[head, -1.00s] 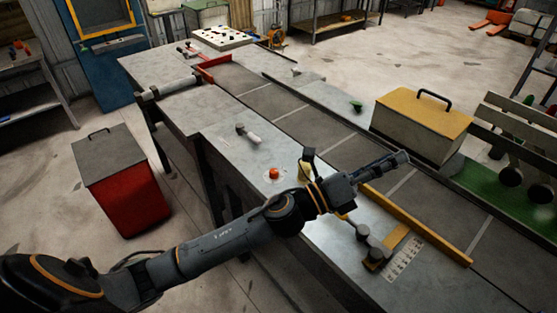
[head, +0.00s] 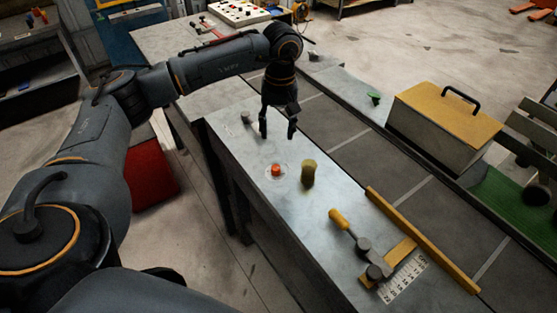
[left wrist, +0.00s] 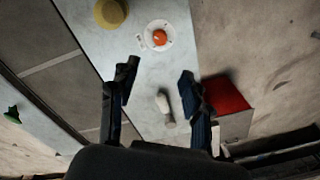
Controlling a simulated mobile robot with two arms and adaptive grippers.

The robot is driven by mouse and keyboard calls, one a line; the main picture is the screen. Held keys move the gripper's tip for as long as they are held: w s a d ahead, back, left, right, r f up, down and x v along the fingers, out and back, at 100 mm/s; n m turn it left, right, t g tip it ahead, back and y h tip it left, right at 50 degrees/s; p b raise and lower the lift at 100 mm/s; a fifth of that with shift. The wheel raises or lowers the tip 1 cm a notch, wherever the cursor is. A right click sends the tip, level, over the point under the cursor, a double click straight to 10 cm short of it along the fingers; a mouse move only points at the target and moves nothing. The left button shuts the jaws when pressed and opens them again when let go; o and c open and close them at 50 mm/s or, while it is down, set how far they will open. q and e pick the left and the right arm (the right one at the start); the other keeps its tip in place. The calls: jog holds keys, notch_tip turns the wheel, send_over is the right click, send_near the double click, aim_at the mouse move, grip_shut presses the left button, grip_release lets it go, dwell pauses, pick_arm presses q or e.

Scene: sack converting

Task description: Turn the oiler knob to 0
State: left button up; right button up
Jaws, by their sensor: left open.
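An orange-red round knob (head: 276,170) sits on a pale round plate on the near metal table. It also shows in the left wrist view (left wrist: 159,37), near the top. Any marks on the plate are too small to read, and I cannot tell for certain that this is the oiler knob. My left gripper (head: 278,134) is open and empty, pointing down above the table, beyond the knob in the head view. In the left wrist view its two fingers (left wrist: 157,85) stand apart, with a grey-and-white piece (left wrist: 165,108) showing between them. My right gripper is not in view.
A yellowish cylinder (head: 309,173) stands right of the knob. A yellow-handled tool (head: 350,232) and a number strip (head: 404,277) lie nearer. A yellow-lidded box (head: 444,120) stands across the dark belt (head: 390,180). A red bin (head: 150,182) is on the floor.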

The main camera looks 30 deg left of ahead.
aim_at(276, 167)
pick_arm(q)
jog(key=f+p, duration=0.2)
jog(key=f, duration=0.4)
jog(key=f+p, duration=0.2)
jog(key=f, duration=0.4)
jog(key=shift+s, duration=0.2)
jog(key=shift+a+f+p, duration=0.1)
jog(key=shift+f+p, duration=0.25)
jog(key=shift+f, duration=0.25)
grip_shut()
